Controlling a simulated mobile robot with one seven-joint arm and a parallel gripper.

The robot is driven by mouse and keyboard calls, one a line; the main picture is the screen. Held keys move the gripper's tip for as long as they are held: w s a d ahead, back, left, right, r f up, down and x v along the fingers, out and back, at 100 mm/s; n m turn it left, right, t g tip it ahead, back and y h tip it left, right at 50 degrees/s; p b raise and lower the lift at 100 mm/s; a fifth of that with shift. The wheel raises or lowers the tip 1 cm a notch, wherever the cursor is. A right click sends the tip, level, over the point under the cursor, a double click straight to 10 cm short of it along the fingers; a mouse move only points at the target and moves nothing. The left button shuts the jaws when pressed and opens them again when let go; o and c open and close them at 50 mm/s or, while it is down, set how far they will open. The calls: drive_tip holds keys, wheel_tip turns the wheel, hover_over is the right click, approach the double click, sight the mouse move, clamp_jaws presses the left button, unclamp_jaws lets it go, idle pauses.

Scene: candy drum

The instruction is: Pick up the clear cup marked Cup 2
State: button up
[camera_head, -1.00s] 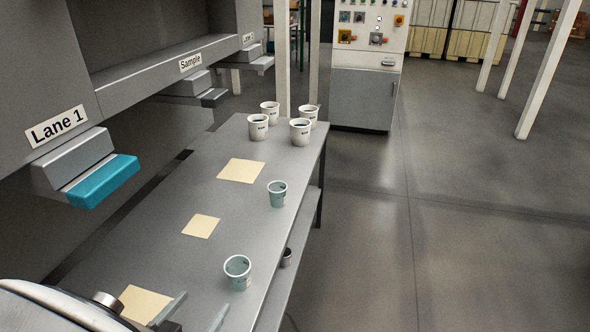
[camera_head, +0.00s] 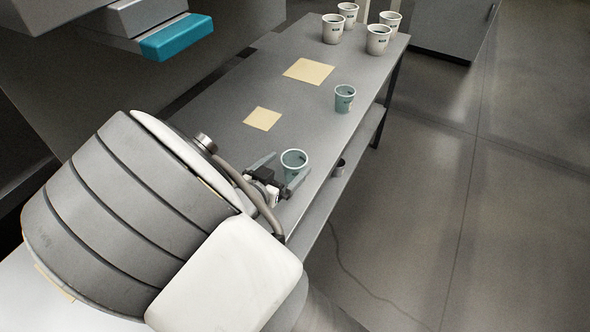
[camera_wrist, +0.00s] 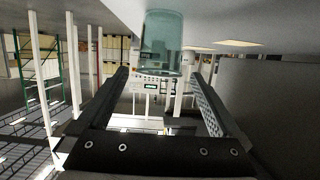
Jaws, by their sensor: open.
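A clear, bluish cup (camera_head: 294,158) stands upright near the table's front right edge. My gripper (camera_head: 281,168) is open right at this cup, and its fingers partly hide the cup's lower part. In the wrist view the cup (camera_wrist: 162,40) shows upside down at the top, just beyond and between the open fingertips (camera_wrist: 160,78), with nothing held. A second clear cup (camera_head: 345,98) stands farther along the same edge. I cannot read a number on either clear cup, so I cannot tell which is Cup 2.
The grey table (camera_head: 225,95) carries two pale squares, a small one (camera_head: 262,118) and a larger one (camera_head: 309,71). Several white cups (camera_head: 378,39) stand at the far end. A teal-fronted ledge (camera_head: 176,37) juts out at upper left.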

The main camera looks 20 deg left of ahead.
sight(295, 160)
drive_tip(key=b+x, duration=0.1)
drive_tip(key=x, duration=0.3)
drive_tip(key=shift+w+d+f, duration=0.1)
drive_tip(key=shift+w+f, duration=0.05)
drive_tip(key=shift+f, duration=0.1)
drive_tip(key=shift+c, duration=0.3)
drive_tip(key=c, duration=1.2)
